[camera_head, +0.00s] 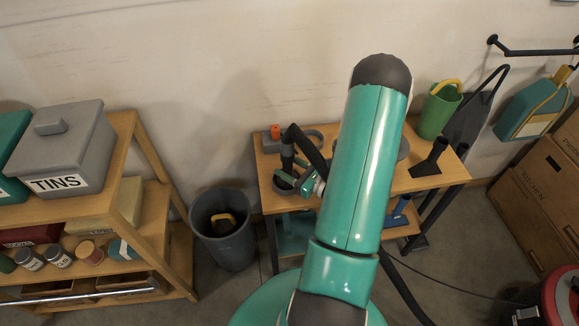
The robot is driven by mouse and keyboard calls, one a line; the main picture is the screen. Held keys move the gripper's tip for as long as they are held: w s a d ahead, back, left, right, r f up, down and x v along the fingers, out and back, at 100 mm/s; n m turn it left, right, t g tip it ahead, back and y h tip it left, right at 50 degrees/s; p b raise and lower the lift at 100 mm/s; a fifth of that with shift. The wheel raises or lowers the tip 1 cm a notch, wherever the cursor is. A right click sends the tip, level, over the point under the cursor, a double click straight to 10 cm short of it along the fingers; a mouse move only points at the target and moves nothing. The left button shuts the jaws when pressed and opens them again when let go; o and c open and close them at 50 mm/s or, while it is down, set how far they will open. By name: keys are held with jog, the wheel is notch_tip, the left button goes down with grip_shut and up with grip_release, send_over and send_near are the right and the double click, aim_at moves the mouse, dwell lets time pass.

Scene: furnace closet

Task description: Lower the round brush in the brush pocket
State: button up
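My gripper (287,179) is over the left part of the wooden bench (345,192), with its teal fingers partly hidden behind my arm. A dark upright piece (287,152), which looks like the round brush, stands at the fingers. I cannot tell whether they close on it or only stand beside it. A grey holder with rounded openings (313,137) lies on the bench behind it. Which opening is the brush pocket cannot be made out, as my arm covers the middle of the holder.
A black flat nozzle (429,160) and a green watering can (439,110) stand on the bench's right. A grey bin (222,236) stands left of the bench, beside a wooden shelf (150,215) with a TINS box (62,150). Cardboard boxes (535,195) and a red machine (560,300) are right.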

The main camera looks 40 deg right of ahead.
jog(key=shift+s, duration=0.15)
jog(key=s+d, duration=0.2)
jog(key=s, duration=1.1)
jog(key=shift+s+d, duration=0.15)
jog(key=shift+d, duration=0.1)
jog(key=w+a+r+n+g+y, duration=0.35)
jog(key=a+r+n+g, duration=0.35)
jog(key=a+n, duration=0.25)
jog(key=w+a+r+n+g+y, duration=0.3)
jog(key=a+r+n+g+y, duration=0.2)
jog(key=a+r+n+g, duration=0.45)
jog(key=s+a+r+n+t+h, duration=0.3)
jog(key=a+r+n+t+h, duration=0.1)
jog(key=a+r+n+h, duration=0.7)
notch_tip(320, 180, up, 2)
jog(key=n, duration=0.4)
